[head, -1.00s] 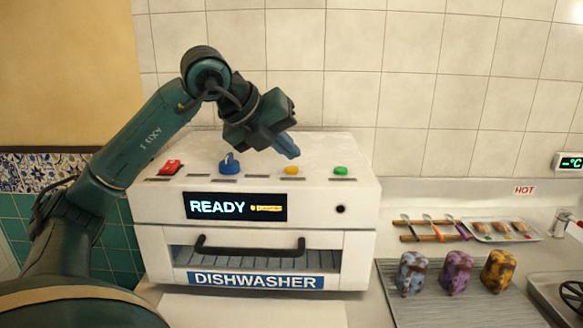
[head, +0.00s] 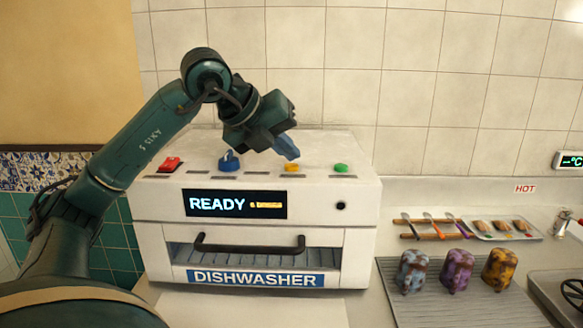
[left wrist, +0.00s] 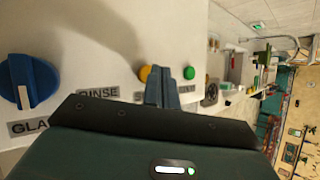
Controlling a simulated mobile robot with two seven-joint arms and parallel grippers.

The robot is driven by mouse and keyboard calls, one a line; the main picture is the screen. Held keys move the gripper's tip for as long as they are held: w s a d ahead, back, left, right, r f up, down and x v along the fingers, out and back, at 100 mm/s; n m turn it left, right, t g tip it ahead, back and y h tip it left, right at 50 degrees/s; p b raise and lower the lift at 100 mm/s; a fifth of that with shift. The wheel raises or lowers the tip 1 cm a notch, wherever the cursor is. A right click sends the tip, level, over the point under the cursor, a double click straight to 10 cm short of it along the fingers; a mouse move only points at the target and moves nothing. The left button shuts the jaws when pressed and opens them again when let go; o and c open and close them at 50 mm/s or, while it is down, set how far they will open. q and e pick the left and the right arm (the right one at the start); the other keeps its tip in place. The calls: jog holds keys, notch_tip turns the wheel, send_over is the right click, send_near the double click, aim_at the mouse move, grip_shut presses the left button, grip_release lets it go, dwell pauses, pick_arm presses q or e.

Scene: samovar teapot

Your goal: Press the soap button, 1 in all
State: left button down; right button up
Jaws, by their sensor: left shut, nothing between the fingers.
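The white dishwasher (head: 255,222) stands on the counter, with a row of controls on its top. A yellow button (head: 291,168) sits right of the blue knob; it also shows in the left wrist view (left wrist: 145,73), its label partly hidden by my fingers. I cannot read the word soap on any label. My left gripper (head: 289,152) is shut and empty, its blue fingertips pointing down just above and behind the yellow button. In the left wrist view the fingers (left wrist: 161,88) lie between the yellow button and the green button (left wrist: 189,73). Contact is not clear. My right gripper is not in view.
On the dishwasher top are a red switch (head: 171,163), the blue knob (head: 229,161) and the green button (head: 341,168). The front display (head: 235,204) reads READY. Several patterned objects (head: 457,270) stand on a grey mat at right.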

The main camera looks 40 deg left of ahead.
aim_at(287, 166)
pick_arm(q)
jog(key=shift+f+b, duration=0.4)
jog(key=shift+f, duration=0.05)
dwell(0.6)
dwell(0.4)
jog(key=shift+r+p, duration=0.85)
jog(key=shift+p, duration=0.05)
notch_tip(287, 166, up, 5)
jog(key=p, duration=0.5)
dwell(0.5)
